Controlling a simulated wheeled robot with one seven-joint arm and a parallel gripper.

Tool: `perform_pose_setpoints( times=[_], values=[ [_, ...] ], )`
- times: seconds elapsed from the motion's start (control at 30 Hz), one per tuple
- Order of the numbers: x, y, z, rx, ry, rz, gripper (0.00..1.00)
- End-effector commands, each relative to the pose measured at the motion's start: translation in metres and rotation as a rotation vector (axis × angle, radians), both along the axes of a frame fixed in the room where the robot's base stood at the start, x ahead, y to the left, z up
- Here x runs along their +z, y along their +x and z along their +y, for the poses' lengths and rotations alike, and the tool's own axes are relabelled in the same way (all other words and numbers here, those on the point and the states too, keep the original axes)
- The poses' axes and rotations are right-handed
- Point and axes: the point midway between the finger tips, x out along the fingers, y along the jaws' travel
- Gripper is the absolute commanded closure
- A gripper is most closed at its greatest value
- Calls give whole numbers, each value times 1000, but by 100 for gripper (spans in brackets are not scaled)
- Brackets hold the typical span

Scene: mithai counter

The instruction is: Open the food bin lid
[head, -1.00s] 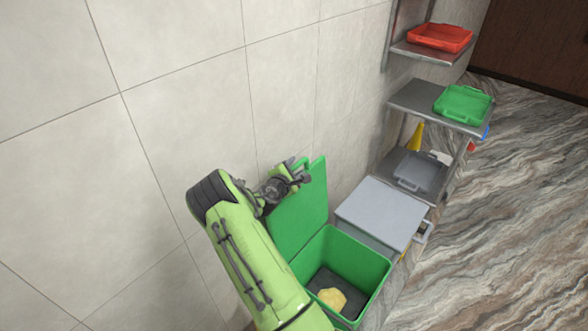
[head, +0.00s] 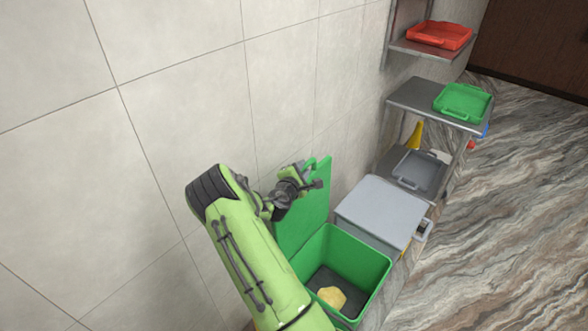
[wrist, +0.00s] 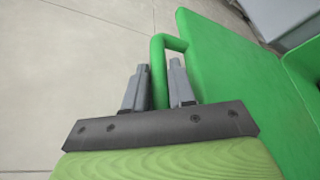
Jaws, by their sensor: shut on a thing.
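The green food bin (head: 357,262) stands against the wall at the lower middle of the head view, its top open. A yellowish lump (head: 332,297) lies on the dark bottom inside. The green lid (head: 306,212) stands about upright at the wall side of the bin. In the wrist view the lid (wrist: 235,75) fills the right, with a green loop handle (wrist: 158,68) at its edge. My gripper (wrist: 160,80) has one grey finger on each side of a handle bar and is shut on it. In the head view my arm partly hides the lid.
A grey lidded bin (head: 380,212) stands right beside the green one. Beyond it is a metal shelf unit (head: 412,97) with a green tray (head: 463,102), a red tray (head: 440,34) and a grey tray (head: 420,170). The tiled wall (head: 180,80) is close on the left. Open floor (head: 500,220) lies right.

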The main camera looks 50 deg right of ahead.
Motion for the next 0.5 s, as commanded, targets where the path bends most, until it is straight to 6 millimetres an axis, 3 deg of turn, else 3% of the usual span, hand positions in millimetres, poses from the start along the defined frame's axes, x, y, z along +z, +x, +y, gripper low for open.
perform_pose_setpoints(
  times=[0.1, 0.2, 0.5],
  values=[
    [-6, -27, -3, -5, 2, -60, 100],
    [-5, -40, -4, -3, 6, -97, 100],
    [-2, -46, -4, -1, 11, -116, 100]
  ],
)
